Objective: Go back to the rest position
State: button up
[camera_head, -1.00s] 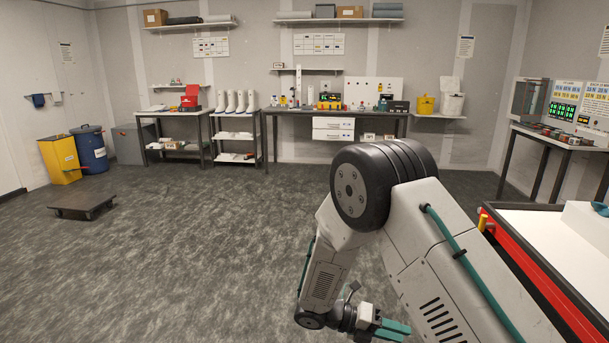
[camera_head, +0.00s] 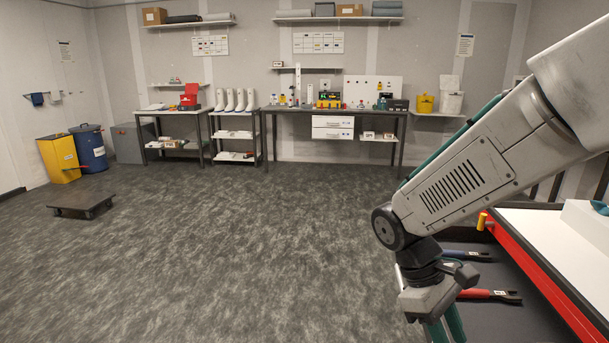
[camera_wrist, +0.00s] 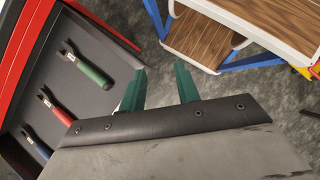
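My arm comes in from the right in the head view and points down, with my gripper (camera_head: 446,328) at the bottom edge, partly cut off. It is beside the open drawer of the red-sided bench. In the wrist view my gripper (camera_wrist: 160,78) shows two green fingers standing apart with nothing between them. Grey floor and a cart's edge lie beyond the fingertips.
The drawer (camera_wrist: 98,98) holds green-handled (camera_wrist: 90,70), red-handled (camera_wrist: 58,112) and blue-handled (camera_wrist: 38,143) tools. A cart with wooden shelves (camera_wrist: 205,38) stands close ahead. A low dolly (camera_head: 82,203) is at left; the middle floor is clear.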

jog(key=s+d+r+m+t+y, duration=0.2)
jog(key=s+r+m+t+y, duration=0.2)
jog(key=s+r+m+t, duration=0.2)
jog(key=s+r+m, duration=0.2)
jog(key=s+r, duration=0.2)
jog(key=s, duration=0.1)
jog(key=shift+d+r+y, duration=0.3)
jog(key=shift+d+r, duration=0.1)
jog(key=shift+s+d, duration=0.1)
jog(key=shift+d, duration=0.05)
dwell(0.7)
